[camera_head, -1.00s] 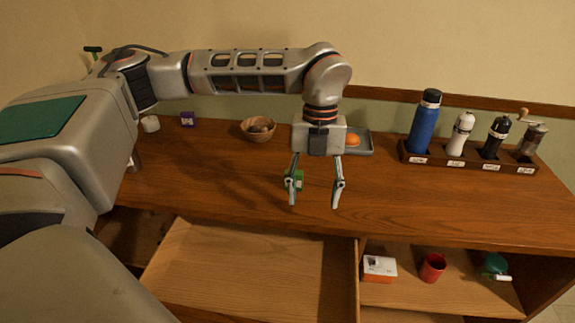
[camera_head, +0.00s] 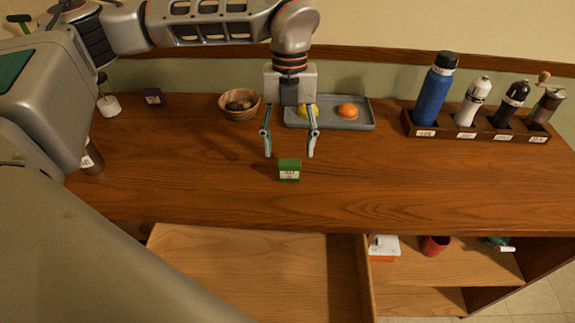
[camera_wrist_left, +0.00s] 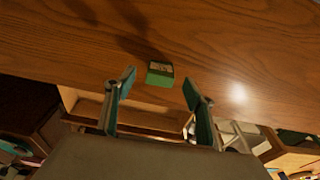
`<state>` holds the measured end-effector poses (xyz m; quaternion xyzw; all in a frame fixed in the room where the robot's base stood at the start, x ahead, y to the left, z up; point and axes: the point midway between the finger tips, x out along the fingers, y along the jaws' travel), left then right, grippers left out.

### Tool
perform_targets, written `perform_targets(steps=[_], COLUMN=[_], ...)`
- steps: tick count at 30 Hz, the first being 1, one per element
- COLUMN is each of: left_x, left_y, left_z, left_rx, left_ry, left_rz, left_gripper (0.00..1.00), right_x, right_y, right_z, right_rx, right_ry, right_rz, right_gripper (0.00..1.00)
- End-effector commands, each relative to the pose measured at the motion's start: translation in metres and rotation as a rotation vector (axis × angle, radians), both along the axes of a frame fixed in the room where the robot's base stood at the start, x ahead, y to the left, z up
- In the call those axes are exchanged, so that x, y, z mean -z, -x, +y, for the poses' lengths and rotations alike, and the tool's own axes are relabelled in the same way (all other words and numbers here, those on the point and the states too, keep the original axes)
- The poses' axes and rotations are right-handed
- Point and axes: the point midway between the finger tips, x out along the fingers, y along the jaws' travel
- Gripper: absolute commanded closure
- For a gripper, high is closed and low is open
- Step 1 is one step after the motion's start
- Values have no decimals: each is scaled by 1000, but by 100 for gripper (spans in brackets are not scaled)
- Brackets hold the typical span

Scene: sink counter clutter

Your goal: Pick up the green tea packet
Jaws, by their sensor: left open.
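The green tea packet (camera_head: 289,169) is a small green box with a pale label, standing on the wooden counter near its front middle. My left gripper (camera_head: 289,155) is open and empty, its fingers pointing down just behind and above the packet in the head view. In the left wrist view the packet (camera_wrist_left: 160,74) lies beyond the two spread fingertips (camera_wrist_left: 160,88), roughly centred between them. The fingers do not appear to touch it. My right gripper is not in view.
A grey tray (camera_head: 365,124) with a yellow and an orange item stands behind the gripper, beside a wooden bowl (camera_head: 239,106). A rack (camera_head: 480,132) with a blue bottle (camera_head: 435,90) and grinders is at right. An open drawer (camera_head: 250,270) juts below the counter. Counter around the packet is clear.

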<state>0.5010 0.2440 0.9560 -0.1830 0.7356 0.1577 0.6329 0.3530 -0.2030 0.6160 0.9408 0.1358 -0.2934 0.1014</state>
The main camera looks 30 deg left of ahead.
Motion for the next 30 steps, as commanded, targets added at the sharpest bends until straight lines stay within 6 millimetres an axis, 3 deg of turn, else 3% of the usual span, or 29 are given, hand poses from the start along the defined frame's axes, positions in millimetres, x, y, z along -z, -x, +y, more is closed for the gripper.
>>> perform_targets(steps=[13, 23, 28, 30], left_x=[54, 62, 62, 62], left_y=[14, 14, 14, 14], left_z=[-9, -10, -9, -9], left_rx=[2, 1, 1, 1], left_ry=[0, 1, 0, 0], left_rz=[2, -1, 0, 0], left_gripper=[46, 46, 84, 84], right_x=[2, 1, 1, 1], right_y=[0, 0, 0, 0], right_z=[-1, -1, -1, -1], right_rx=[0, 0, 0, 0], right_ry=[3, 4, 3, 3], right_rz=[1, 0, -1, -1], right_gripper=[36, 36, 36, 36])
